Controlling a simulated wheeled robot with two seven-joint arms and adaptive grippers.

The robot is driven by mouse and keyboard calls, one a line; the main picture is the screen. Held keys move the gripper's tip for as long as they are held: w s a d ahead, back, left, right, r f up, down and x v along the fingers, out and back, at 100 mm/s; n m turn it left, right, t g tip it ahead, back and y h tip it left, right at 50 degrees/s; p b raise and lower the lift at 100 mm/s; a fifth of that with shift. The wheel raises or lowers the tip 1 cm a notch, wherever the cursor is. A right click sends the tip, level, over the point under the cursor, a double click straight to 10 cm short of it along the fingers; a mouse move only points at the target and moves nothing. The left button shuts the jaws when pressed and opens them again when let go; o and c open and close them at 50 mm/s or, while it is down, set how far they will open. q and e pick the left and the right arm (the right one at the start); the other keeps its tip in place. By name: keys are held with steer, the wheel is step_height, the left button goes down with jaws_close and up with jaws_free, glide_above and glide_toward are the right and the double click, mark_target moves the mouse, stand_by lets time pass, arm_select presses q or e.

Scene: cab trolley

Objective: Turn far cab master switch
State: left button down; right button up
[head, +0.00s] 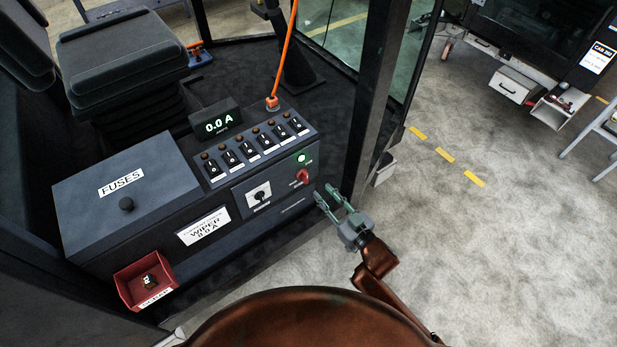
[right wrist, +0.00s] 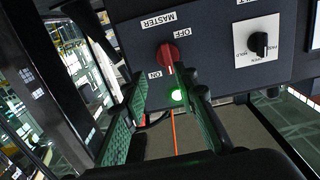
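The red master switch (head: 302,176) is a knob on the front face of the dark console, below a lit green lamp (head: 301,158). In the right wrist view the knob (right wrist: 167,54) sits between OFF and ON labels, with MASTER printed beside it. My right gripper (head: 328,195) is open and empty, in front of and to the right of the knob. In the right wrist view its fingers (right wrist: 160,82) are parted and point toward the knob; the right finger comes close to it in the picture, and contact cannot be told. My left gripper is out of view.
The console carries a row of toggle switches (head: 253,148), a 0.0 A display (head: 217,122) and a black rotary knob (head: 260,196). A FUSES box (head: 120,183) and red scrap tray (head: 146,281) are at left. A dark pillar (head: 367,110) stands behind my right gripper.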

mark_target(307, 176)
steer(key=shift+y, duration=0.3)
steer(key=w+a, duration=0.1)
steer(key=w, duration=0.1)
steer(key=w+a+r, duration=0.1)
steer(key=a, duration=0.1)
steer(key=w+a+r, duration=0.1)
steer(key=w+a, duration=0.1)
steer(key=shift+w+a, duration=0.25)
steer(key=shift+w, duration=0.1)
steer(key=shift+r, duration=0.1)
jaws_close()
